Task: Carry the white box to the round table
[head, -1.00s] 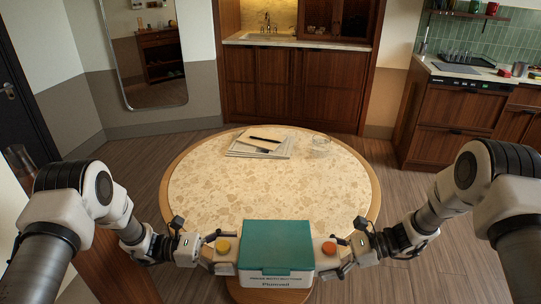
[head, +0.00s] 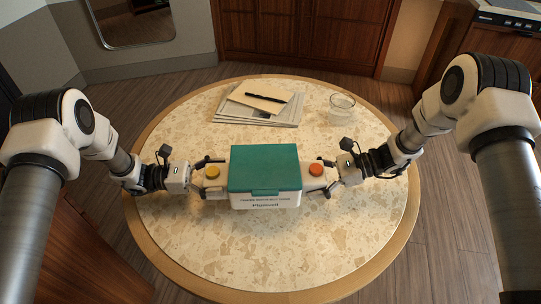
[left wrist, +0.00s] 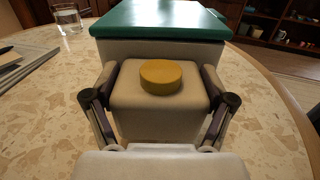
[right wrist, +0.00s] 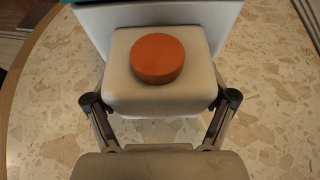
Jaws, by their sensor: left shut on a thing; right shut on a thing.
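The white box (head: 275,202) has a teal lid (head: 265,168), which is closed, and printed text on its front. It is level over the front middle part of the round table (head: 350,225); I cannot tell whether its base touches the top. My left gripper (head: 211,177) is shut on the box's left side block, which bears a yellow button (left wrist: 160,77). My right gripper (head: 319,178) is shut on the right side block, which bears an orange button (right wrist: 157,58). In both wrist views the fingers flank the blocks, with the speckled tabletop below.
Papers (head: 258,105) with a black pen (head: 264,97) lie at the back of the table. A clear glass (head: 342,108) stands to their right. The tabletop is bare to the left, right and front of the box. Wooden cabinets (head: 300,35) stand behind.

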